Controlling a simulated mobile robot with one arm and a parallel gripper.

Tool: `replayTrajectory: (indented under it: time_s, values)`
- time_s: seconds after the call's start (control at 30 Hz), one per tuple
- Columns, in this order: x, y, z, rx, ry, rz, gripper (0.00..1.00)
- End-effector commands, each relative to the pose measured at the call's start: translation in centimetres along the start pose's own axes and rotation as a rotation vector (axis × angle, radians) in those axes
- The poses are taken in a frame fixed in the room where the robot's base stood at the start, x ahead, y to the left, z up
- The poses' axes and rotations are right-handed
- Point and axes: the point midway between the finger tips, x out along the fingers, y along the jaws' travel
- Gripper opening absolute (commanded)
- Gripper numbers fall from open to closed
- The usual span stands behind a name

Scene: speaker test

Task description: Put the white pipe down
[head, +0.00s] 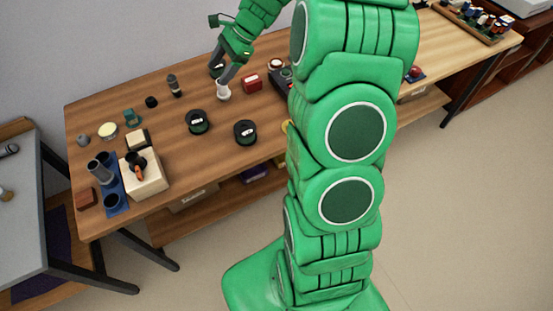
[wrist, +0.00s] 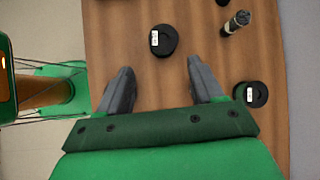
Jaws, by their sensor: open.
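The white pipe does not show in the wrist view.
Black spools (head: 198,122) (head: 245,132) lie in front of the pipe, and a red box (head: 252,83) is to its right. A dark cylinder (head: 174,86) stands to the left. A white block (head: 146,180) and blue tray (head: 117,207) are at the left end.

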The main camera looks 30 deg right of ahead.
Motion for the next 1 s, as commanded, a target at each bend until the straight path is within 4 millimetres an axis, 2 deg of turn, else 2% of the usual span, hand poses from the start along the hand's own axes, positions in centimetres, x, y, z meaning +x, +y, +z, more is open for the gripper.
replayTrajectory:
  time_s: [0.03,0.2,0.5,0.77,1.0]
  values:
    - [-0.2,0.9,1.3,-0.045,0.01,0.018,0.66]
    - [-0.8,4.2,4.8,-0.203,0.046,0.083,0.66]
    - [-1.9,10.8,9.7,-0.471,0.104,0.202,0.66]
    - [-3.2,16.9,12.6,-0.694,0.152,0.311,0.66]
    - [-4.4,22.6,14.1,-0.888,0.192,0.416,0.66]
